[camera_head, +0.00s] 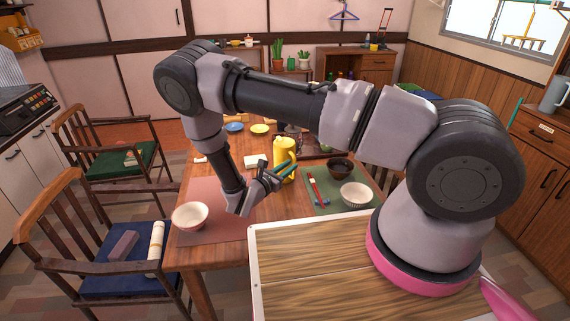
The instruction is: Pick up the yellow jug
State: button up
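The yellow jug (283,152) stands upright on the wooden table, behind my gripper in this view. Its lower part is partly hidden by my gripper. My gripper (268,193) is above the near part of the table, in front of the jug and a little to its left. I cannot tell from this single view how far the fingers are from the jug.
A white bowl (190,215) stands on the pink mat (225,228) at left. A ribbed white bowl (355,195), a dark bowl (340,168) and red chopsticks (312,188) are on the green mat (335,209) at right. Chairs stand along the table's left side.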

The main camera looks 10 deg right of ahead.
jog(key=w+d+f+n+t+y, duration=0.1)
jog(key=w+d+f+n+t, duration=0.1)
jog(key=w+d, duration=0.3)
jog(key=w+f+n, duration=0.1)
jog(key=w, duration=0.2)
jog(key=shift+f+y, duration=0.3)
jog(key=shift+f, duration=0.05)
jog(key=shift+w+d, duration=0.1)
grip_shut()
